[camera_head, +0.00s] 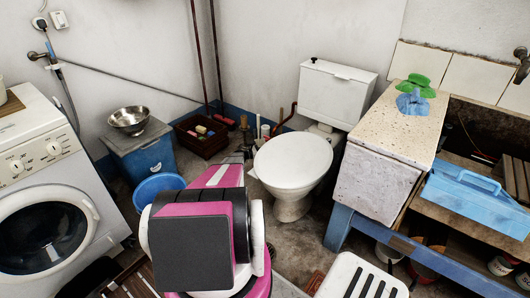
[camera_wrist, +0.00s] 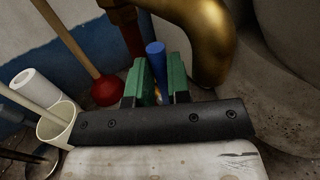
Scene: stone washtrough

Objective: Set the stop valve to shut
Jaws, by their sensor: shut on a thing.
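In the wrist view, my gripper (camera_wrist: 157,78) has its two green fingers on either side of a narrow blue handle (camera_wrist: 155,54) and is shut on it. The blue handle stands up between the fingers and looks like the stop valve's lever. Its lower part is mostly hidden by the fingers. A thick brass-coloured pipe (camera_wrist: 207,35) curves down just right of the fingers, and a dark red pipe (camera_wrist: 131,36) is behind them. I cannot tell how the lever lies relative to the pipe. In the head view my arm hides much of this area, and the lever is not discernible.
A red plunger (camera_wrist: 107,91) and a white pot (camera_wrist: 56,122) stand left of the fingers. In the head view, the toilet (camera_head: 293,160) is right of my arm; a blue basin (camera_head: 157,188) and washing machine (camera_head: 45,190) are left. A stone counter (camera_head: 388,130) stands right.

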